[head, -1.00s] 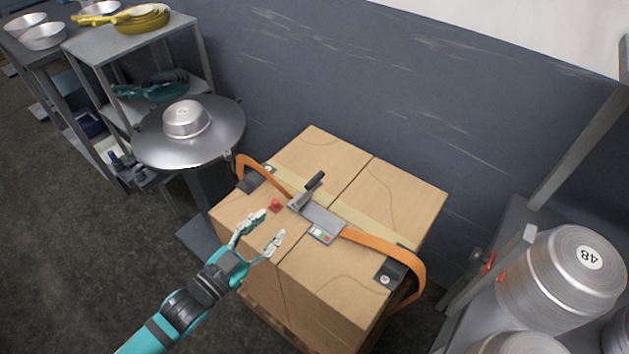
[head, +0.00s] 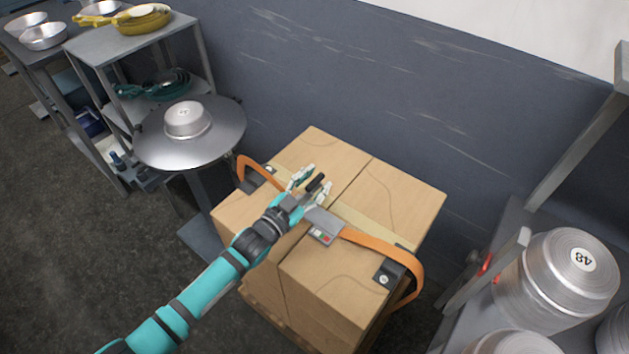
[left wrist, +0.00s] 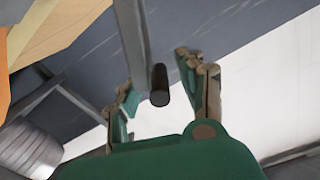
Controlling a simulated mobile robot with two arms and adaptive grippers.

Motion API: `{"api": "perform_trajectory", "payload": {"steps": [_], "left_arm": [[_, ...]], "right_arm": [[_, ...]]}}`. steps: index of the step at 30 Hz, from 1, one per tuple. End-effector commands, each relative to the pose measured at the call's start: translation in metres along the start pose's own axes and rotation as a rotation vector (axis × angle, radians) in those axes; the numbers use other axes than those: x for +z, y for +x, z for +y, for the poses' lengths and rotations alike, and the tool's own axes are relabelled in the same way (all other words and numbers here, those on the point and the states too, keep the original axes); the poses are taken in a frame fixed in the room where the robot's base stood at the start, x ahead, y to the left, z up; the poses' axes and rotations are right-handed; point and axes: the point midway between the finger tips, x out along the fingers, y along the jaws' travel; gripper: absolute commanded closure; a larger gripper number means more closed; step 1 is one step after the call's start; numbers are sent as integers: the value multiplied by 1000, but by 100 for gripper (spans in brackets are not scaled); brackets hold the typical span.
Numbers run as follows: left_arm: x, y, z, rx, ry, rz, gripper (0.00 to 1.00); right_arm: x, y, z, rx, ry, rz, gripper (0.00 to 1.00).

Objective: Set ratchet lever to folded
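The ratchet lever (head: 316,184) stands up from the grey ratchet body (head: 325,220) on the orange strap (head: 375,247) across the cardboard boxes. Its black grip end also shows in the left wrist view (left wrist: 159,85), between the fingers. My left gripper (head: 312,183) is open, with one finger on either side of the lever. In the left wrist view the gripper (left wrist: 162,88) shows a gap between each finger and the lever grip. The gripper hides the lower lever and part of the ratchet. My right gripper is not in view.
The cardboard boxes (head: 340,275) stand against the dark wall. A round table (head: 222,142) with a metal pan (head: 186,119) stands to the left. The floor at lower left is clear.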

Motion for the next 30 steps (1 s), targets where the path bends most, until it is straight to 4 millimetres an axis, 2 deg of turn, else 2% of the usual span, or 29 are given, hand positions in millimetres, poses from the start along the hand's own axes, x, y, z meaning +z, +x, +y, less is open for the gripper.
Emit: {"api": "perform_trajectory", "payload": {"steps": [8, 17, 30], "left_arm": [[0, 1, 0, 0, 0, 0, 61], [0, 1, 0, 0, 0, 0, 100], [0, 1, 1, 0, 5, -1, 100]], "right_arm": [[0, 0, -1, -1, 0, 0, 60], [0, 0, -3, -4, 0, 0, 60], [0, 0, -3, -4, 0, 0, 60]]}}
